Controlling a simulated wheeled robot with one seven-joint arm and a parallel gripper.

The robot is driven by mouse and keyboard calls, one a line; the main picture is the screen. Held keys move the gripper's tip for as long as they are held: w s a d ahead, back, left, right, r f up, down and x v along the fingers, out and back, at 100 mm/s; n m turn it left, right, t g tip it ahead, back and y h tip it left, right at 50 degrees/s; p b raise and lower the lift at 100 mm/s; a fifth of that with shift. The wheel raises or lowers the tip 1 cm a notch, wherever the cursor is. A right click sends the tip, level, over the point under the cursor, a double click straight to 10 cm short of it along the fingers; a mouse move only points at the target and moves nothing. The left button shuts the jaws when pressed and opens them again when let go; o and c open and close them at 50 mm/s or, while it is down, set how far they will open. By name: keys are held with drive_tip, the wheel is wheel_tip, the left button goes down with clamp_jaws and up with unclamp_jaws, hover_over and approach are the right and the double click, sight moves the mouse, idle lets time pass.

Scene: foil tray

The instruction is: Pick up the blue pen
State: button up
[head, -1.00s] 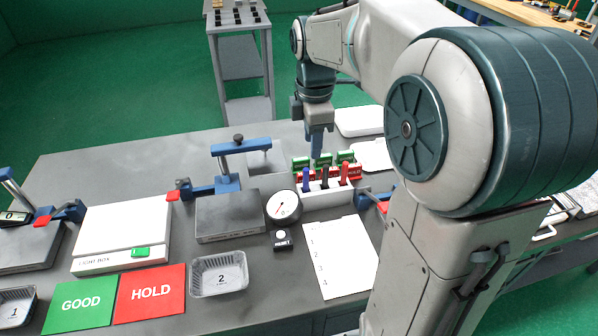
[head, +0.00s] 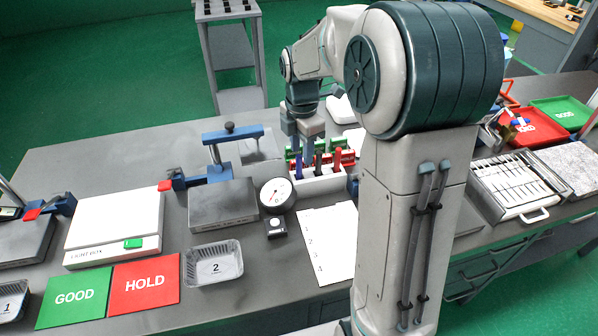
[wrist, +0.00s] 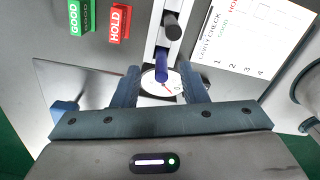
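The blue pen (head: 298,163) stands upright at the left end of a white holder (head: 312,187), beside a black pen (head: 319,161) and a red pen (head: 337,158). My gripper (head: 304,150) is over the left part of the holder, close to the blue pen. In the wrist view, my gripper (wrist: 160,73) is open, with one finger on each side of the blue pen (wrist: 160,70). Neither finger visibly touches it. The black pen (wrist: 172,26) is just beyond. How deep the fingers reach around the pen is unclear.
Green and red blocks (head: 347,159) stand behind the holder. A round dial gauge (head: 277,195) is at its left front, and a white checklist sheet (head: 328,240) lies in front. A blue clamp stand (head: 230,150) rises at the left. The desk's back left is clear.

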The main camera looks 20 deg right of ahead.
sight(299, 174)
drive_tip(key=f, duration=0.5)
drive_tip(key=shift+s+a+f, duration=0.1)
drive_tip(key=shift+s+a, duration=0.05)
drive_tip(key=shift+a, duration=0.25)
drive_tip(key=shift+c, duration=0.3)
clamp_jaws()
